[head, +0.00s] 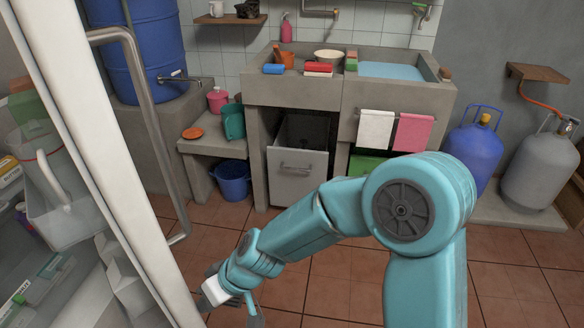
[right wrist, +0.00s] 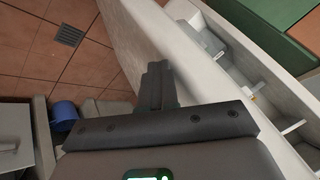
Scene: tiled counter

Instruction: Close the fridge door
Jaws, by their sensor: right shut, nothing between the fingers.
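The fridge door (head: 100,150) stands open at the left of the head view. It is a tall white panel with a long grey metal handle (head: 157,130) on its outer side. In the right wrist view the door (right wrist: 150,35) runs diagonally, with its inner bins (right wrist: 235,75) to the right. My right gripper (right wrist: 157,85) is shut and empty, with its fingertips close to the door; I cannot tell whether they touch. My left gripper is out of view.
A white pitcher (head: 65,195) and other items show inside the fridge. A concrete sink counter (head: 300,92), a blue bucket (head: 232,182) and a blue gas cylinder (head: 475,150) stand farther back. The tiled floor (head: 340,292) near my right arm is clear.

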